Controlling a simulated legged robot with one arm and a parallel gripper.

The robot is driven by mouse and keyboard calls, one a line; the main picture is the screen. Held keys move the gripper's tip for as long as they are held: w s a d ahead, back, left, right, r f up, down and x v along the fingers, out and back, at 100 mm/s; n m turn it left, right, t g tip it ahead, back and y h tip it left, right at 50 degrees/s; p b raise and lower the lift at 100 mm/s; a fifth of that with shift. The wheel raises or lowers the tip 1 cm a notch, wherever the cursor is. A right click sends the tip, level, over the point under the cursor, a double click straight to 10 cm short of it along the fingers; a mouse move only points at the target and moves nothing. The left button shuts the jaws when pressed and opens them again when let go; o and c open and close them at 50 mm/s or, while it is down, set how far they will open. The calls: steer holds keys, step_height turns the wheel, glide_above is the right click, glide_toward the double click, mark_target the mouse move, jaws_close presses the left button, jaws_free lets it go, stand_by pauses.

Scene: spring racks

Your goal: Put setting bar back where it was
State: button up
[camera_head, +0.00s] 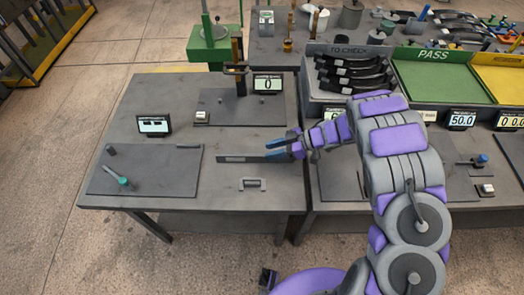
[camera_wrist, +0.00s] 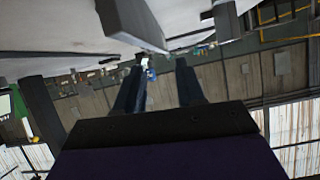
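A long flat dark grey bar, which looks like the setting bar (camera_head: 240,159), lies across the middle of the left table in the head view. Its left part shows a lighter inset strip. My gripper (camera_head: 279,147) is at the bar's right end, with its blue fingers pointing left. The fingers hide part of that end, and I cannot tell whether they touch it. In the wrist view my gripper (camera_wrist: 158,88) has its two dark fingers apart, with nothing seen clasped between them. A grey block-like piece (camera_wrist: 132,22) shows beyond the fingertips; I cannot tell what it is.
The left table (camera_head: 170,88) carries a plate with a green-knobbed lever (camera_head: 122,181), a small display (camera_head: 154,125), a gauge stand (camera_head: 240,80) and a small handle (camera_head: 252,184). A rack of dark springs (camera_head: 352,72) and a green PASS tray (camera_head: 435,82) stand right.

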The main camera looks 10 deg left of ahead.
steer(key=v, duration=0.5)
steer(key=shift+w+d+r+p, duration=0.1)
steer(key=shift+d+p, duration=0.2)
steer(key=shift+p, duration=0.1)
